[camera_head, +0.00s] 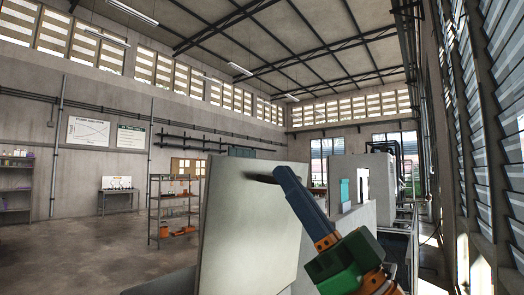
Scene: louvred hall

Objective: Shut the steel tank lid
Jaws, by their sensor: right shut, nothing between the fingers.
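My right gripper (264,178) comes in from the lower right and is shut and empty. Its dark tip overlaps the upper part of the lid's face in the picture; I cannot tell whether it touches. My right arm covers the lid's right part. The tank body is mostly out of view below. My left gripper is not in view.
A metal rack (176,210) with orange items stands behind, left of the lid. A small table (117,194) is by the left wall, and a shelf (15,188) is at the far left. Pale equipment (352,222) stands behind my arm. The floor (75,255) at left is clear.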

